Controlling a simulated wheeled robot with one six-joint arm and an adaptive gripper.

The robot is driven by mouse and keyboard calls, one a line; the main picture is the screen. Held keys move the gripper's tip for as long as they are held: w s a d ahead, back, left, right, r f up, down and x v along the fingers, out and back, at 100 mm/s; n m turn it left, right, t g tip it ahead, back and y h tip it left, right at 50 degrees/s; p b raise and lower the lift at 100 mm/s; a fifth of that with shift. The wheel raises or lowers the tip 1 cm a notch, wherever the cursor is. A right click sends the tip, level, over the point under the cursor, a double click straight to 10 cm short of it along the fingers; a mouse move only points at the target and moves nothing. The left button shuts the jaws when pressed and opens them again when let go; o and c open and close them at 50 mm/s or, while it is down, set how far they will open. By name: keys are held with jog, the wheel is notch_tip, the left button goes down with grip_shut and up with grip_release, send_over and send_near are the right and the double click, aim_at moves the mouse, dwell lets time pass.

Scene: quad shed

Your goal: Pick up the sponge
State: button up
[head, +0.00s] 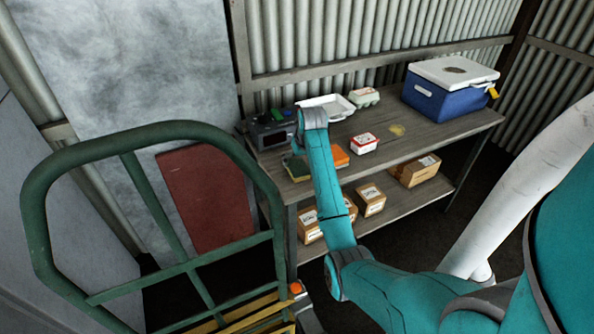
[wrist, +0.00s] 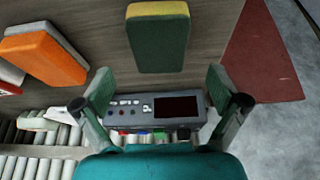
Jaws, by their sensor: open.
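A yellow sponge with a green face (wrist: 158,38) lies on the wooden workbench (head: 440,128), at the top centre of the wrist view. In the head view the sponge (head: 296,168) shows near the bench's front left edge, partly beside my arm. My gripper (wrist: 160,82) is open and empty, its two fingers spread wide. The sponge is beyond the fingertips in the wrist view, roughly centred between them and not touching them. In the head view my arm hides the gripper.
A grey device with a dark screen (wrist: 155,110) shows between the fingers. A white tray (head: 338,107), red-white box (head: 364,143) and blue cooler (head: 440,98) stand on the bench. A green cart frame (head: 35,215) stands left.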

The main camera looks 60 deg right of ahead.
aim_at(298, 167)
jog(key=shift+x, duration=2.7)
jog(key=shift+s+f, duration=0.15)
jog(key=shift+f, duration=0.15)
jog(key=c, duration=0.8)
